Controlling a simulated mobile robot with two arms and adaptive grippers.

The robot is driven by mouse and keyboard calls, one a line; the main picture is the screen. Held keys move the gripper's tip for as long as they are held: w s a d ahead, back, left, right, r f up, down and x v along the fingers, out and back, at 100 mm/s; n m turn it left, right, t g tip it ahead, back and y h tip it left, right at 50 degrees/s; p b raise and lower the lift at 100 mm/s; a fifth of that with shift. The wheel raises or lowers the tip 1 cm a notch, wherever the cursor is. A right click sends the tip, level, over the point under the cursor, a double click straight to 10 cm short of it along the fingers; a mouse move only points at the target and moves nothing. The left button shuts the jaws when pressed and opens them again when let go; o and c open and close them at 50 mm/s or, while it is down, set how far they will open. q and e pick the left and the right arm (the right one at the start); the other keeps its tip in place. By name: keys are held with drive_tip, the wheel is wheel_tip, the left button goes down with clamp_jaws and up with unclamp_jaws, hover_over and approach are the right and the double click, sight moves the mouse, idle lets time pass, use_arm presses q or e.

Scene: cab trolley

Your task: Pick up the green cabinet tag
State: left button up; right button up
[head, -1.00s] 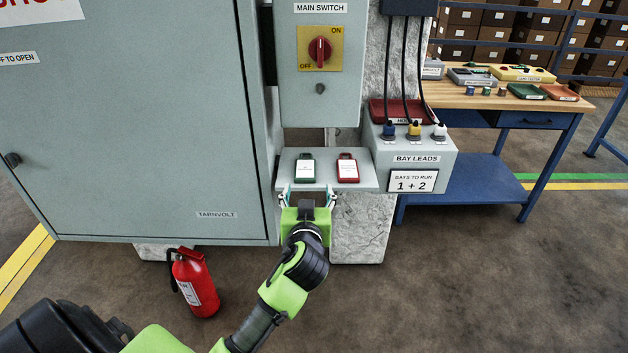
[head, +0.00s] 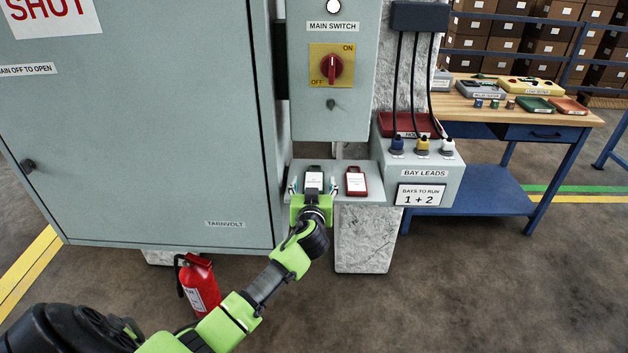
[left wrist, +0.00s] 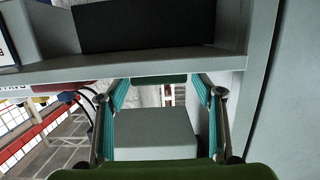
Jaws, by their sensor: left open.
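The green cabinet tag (head: 314,180) lies on the small grey shelf below the main switch box, its white label facing up and its dark green rim partly hidden. My left gripper (head: 313,189) is open, with one fingertip at each side of the tag's near part. I cannot tell whether they touch it. In the left wrist view the open fingers (left wrist: 160,100) reach to the shelf edge, and a dark green strip of the tag (left wrist: 158,79) shows between their tips. My right gripper is not in view.
A red tag (head: 357,182) lies close to the right on the same shelf (head: 342,192). The bay leads box (head: 425,173) stands further right. The large grey cabinet (head: 140,130) is at the left. A red fire extinguisher (head: 200,284) stands on the floor below.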

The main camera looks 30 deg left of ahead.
sight(314, 179)
use_arm(q)
drive_tip(key=shift+x, duration=1.1)
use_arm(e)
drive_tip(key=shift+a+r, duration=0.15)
use_arm(q)
drive_tip(key=shift+c, duration=0.3)
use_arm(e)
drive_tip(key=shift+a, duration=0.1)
use_arm(q)
drive_tip(key=c, duration=1.1)
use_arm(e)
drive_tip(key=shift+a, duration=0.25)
use_arm(q)
drive_tip(key=shift+r, duration=0.1)
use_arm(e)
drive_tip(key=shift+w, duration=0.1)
